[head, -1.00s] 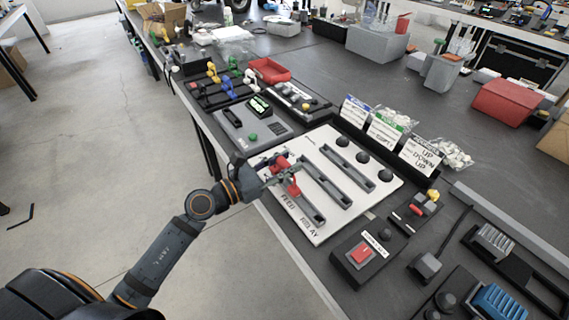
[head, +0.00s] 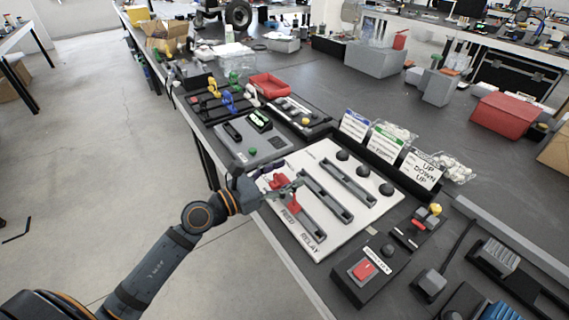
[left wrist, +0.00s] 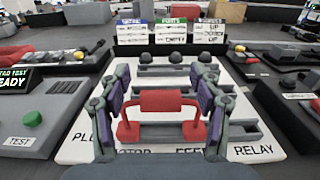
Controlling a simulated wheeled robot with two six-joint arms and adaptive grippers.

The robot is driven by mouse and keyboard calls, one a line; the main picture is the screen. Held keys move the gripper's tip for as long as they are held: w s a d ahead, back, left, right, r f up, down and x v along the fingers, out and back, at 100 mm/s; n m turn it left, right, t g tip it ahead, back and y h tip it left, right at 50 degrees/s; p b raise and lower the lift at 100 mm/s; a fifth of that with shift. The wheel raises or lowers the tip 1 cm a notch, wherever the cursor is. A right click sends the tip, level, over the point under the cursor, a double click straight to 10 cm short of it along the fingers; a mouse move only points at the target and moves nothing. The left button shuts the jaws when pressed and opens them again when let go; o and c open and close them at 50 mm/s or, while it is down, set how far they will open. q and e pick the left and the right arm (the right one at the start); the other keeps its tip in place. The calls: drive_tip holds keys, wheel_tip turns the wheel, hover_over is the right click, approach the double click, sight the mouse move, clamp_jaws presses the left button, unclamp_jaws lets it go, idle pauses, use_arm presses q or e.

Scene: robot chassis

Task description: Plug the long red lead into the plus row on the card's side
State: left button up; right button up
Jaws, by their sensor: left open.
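A red U-shaped piece (left wrist: 168,100), a thick bar with two legs, stands at the near edge of the white board (left wrist: 90,145). I cannot tell whether it is the long red lead; part of it also shows in the head view (head: 294,203). My left gripper (left wrist: 164,80) is open, with one finger beside each end of the bar and gaps visible. In the head view my left gripper (head: 283,186) is over the board's near-left part. My right gripper is out of view.
Left of the board is a grey tester (head: 262,148) with a green button. Beyond it are coloured clips and a red tray (head: 270,85). A box with a red switch (head: 363,270) stands at right. Long slots and black knobs (head: 363,170) occupy the board.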

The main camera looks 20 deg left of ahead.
use_arm(q)
wheel_tip(320, 180, up, 8)
drive_tip(key=shift+f, duration=0.1)
idle(0.7)
